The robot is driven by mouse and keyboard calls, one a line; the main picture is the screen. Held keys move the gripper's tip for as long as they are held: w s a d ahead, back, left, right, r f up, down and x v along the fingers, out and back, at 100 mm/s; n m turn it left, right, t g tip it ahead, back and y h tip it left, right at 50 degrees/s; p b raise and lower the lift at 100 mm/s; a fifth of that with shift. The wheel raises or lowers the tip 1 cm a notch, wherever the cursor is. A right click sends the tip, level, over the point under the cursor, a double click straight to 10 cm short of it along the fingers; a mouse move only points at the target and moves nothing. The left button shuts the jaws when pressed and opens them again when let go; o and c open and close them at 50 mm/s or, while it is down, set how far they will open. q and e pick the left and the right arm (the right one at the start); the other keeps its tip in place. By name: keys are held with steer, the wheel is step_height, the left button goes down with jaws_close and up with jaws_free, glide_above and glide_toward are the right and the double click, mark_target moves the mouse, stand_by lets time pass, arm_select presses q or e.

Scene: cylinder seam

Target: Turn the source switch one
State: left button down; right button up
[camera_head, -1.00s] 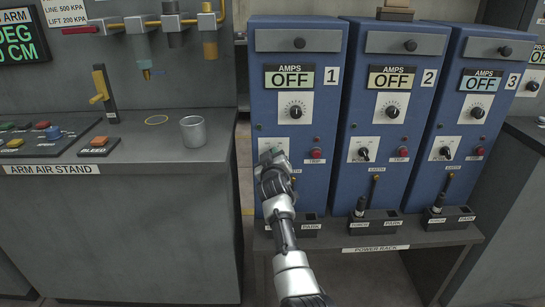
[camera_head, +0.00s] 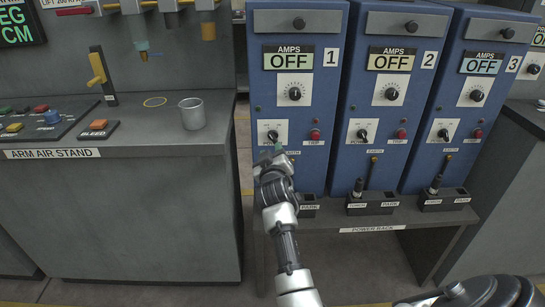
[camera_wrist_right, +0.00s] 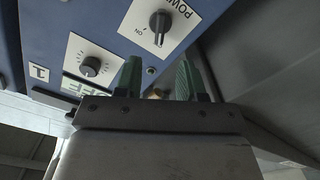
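Blue power source 1 (camera_head: 262,95) stands leftmost of three alike, its AMPS display (camera_head: 288,58) reading OFF. Its black POWER switch (camera_head: 272,135) sits on a white plate below the amps dial (camera_head: 295,93). The switch also shows in the wrist view (camera_wrist_right: 160,22), its handle roughly in line with the plate's long side. My right gripper (camera_head: 269,155) is just below the switch in the head view. In the wrist view its green fingers (camera_wrist_right: 160,68) are apart with nothing gripped, and the switch lies beyond them, not between them. My left gripper is not in view.
Sources 2 (camera_head: 400,25) and 3 (camera_head: 480,30) stand to the right, both reading OFF. A red TRIP button (camera_head: 315,134) is right of the switch. Torch holders (camera_head: 372,206) stand on the rack shelf below. A grey counter (camera_head: 150,145) with a metal cup (camera_head: 192,113) is at left.

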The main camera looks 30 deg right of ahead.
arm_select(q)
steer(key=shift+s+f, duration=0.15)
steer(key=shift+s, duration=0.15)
arm_select(e)
steer(key=v, duration=0.2)
steer(key=shift+s+a, duration=0.1)
steer(key=shift+s, duration=0.15)
